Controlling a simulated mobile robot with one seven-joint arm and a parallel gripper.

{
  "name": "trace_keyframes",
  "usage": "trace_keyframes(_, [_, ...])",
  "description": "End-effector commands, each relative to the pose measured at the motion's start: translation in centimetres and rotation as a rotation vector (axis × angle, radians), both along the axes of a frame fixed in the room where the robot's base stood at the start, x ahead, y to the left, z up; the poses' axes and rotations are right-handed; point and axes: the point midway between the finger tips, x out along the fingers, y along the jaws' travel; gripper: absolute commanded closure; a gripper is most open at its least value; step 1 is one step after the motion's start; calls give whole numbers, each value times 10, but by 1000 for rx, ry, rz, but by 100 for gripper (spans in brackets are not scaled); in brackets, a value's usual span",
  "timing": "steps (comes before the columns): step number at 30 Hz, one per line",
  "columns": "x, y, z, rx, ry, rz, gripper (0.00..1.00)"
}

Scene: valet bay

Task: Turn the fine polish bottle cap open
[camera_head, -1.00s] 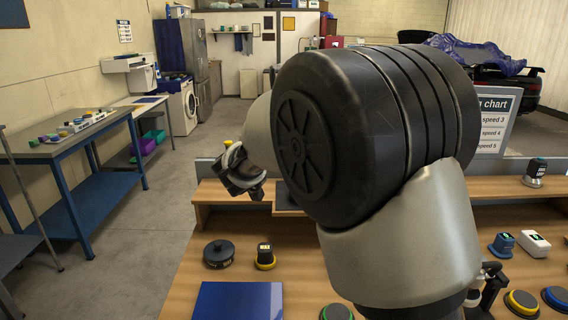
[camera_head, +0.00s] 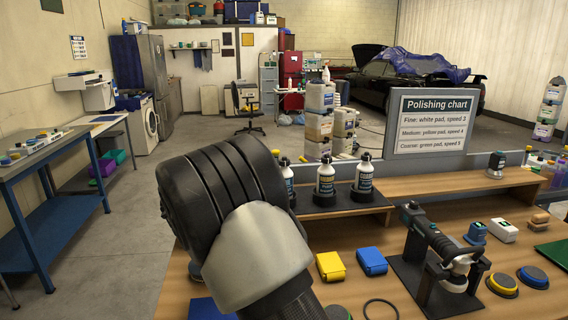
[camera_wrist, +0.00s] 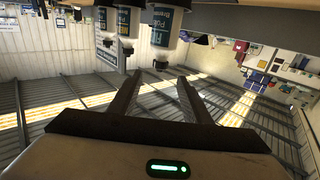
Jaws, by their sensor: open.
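Three white polish bottles with dark caps stand upright in a row on a dark tray (camera_head: 338,206) on the raised shelf: a left one (camera_head: 288,181), a middle one (camera_head: 325,186) and a right one (camera_head: 363,184). Their labels are too small to read in the head view. In the upside-down wrist view, the nearest bottle (camera_wrist: 166,28) has a partly cut-off label that seems to start "Fi". Its dark cap (camera_wrist: 160,63) is just beyond my fingertips. My gripper (camera_wrist: 160,77) is open and empty, apart from the cap. My arm hides it in the head view.
A polishing machine (camera_head: 437,245) stands on a dark holder on the bench.

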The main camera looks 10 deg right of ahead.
Motion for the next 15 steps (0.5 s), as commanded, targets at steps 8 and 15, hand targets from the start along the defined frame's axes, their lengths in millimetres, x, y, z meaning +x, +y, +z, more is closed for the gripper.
trace_keyframes(8, [43,-45,-1,0,0,-3,56])
trace_keyframes(15, [68,-68,0,0,0,0,56])
